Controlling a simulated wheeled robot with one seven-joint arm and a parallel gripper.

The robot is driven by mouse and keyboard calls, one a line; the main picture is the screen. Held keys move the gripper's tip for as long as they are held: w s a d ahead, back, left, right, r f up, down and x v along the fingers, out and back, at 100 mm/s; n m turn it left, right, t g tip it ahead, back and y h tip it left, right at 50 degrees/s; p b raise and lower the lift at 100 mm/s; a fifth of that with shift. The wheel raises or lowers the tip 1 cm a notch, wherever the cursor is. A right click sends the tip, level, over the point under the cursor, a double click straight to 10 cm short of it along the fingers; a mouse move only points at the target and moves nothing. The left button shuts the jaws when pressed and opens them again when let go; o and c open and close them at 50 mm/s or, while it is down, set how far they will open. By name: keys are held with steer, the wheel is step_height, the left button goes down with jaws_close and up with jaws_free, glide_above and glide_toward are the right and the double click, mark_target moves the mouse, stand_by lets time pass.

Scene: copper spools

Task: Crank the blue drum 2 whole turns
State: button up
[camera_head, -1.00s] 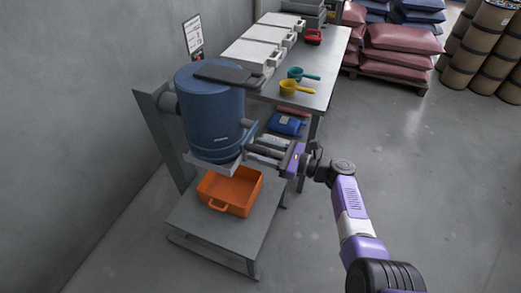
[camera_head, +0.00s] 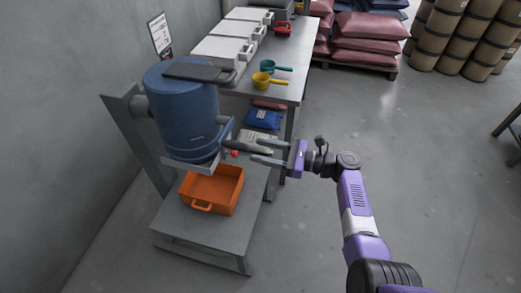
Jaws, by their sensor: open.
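The blue drum (camera_head: 187,112) is mounted on a grey stand at the left, upright, with a dark flat lid on top. Its crank (camera_head: 222,132) is on the drum's right side, with a small red knob (camera_head: 234,154) showing at the lower right. My gripper (camera_head: 255,151) points left towards the crank. Its two fingers are apart and empty, a little to the right of the red knob. I cannot tell whether a fingertip touches the crank.
An orange tray (camera_head: 236,184) sits on the stand's base (camera_head: 178,228) under the drum. Behind is a table (camera_head: 285,90) with white boxes, a teal scoop (camera_head: 268,66) and a yellow scoop (camera_head: 262,79).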

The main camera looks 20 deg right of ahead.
mark_target(242, 147)
steer(key=d+f+b, duration=0.3)
steer(key=f+b, duration=0.1)
steer(key=b, duration=0.3)
steer(key=shift+n, duration=0.4)
steer(key=r, duration=0.1)
steer(key=a+r, duration=0.1)
steer(key=a+r+b, duration=0.1)
steer(key=r, duration=0.1)
steer(key=shift+s+a, duration=0.15)
steer(key=shift+s, duration=0.2)
steer(key=shift+x, duration=3.8)
steer(key=shift+f, duration=0.15)
jaws_close()
